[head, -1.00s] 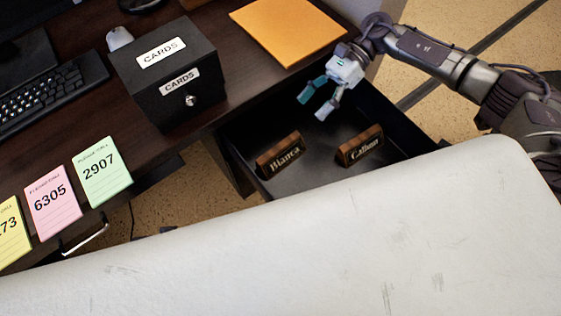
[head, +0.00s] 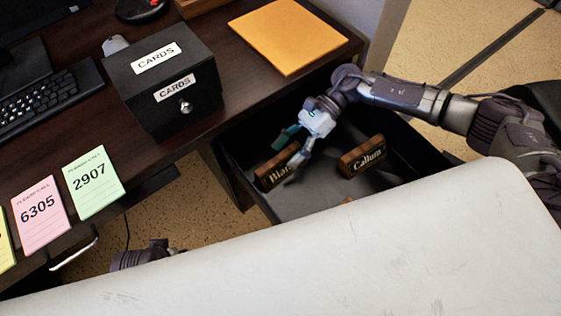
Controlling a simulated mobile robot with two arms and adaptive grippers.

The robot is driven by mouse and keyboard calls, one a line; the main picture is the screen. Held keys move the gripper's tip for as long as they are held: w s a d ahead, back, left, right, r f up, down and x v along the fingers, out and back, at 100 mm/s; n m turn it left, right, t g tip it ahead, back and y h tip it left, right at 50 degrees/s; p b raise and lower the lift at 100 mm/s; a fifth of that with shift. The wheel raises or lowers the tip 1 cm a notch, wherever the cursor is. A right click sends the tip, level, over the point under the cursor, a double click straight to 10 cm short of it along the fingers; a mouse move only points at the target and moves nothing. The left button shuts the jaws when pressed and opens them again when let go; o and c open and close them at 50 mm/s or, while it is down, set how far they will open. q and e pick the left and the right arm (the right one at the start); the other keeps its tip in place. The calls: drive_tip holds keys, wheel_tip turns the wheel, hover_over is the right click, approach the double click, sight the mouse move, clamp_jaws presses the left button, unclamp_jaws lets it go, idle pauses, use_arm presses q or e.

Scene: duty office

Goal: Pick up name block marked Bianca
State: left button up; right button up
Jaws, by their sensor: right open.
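The Bianca name block (head: 268,177), dark wood with light lettering, stands in the open drawer on its left side. My right gripper (head: 287,155) is open, its teal-tipped fingers at the block. One finger covers the end of the name, so only the first letters show. I cannot tell whether the fingers touch the block. A second name block, marked Callum (head: 362,157), stands to the right in the same drawer.
The dark drawer (head: 305,204) is pulled out from the desk (head: 241,120). A small brown edge (head: 347,200) shows near its front, mostly hidden. On the desk are a black cards box (head: 140,100), an orange folder (head: 287,38), a keyboard (head: 48,100) and notes (head: 93,183).

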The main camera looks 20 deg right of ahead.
sight(286, 154)
drive_tip(key=shift+x, duration=1.55)
drive_tip(key=shift+r, duration=0.15)
clamp_jaws()
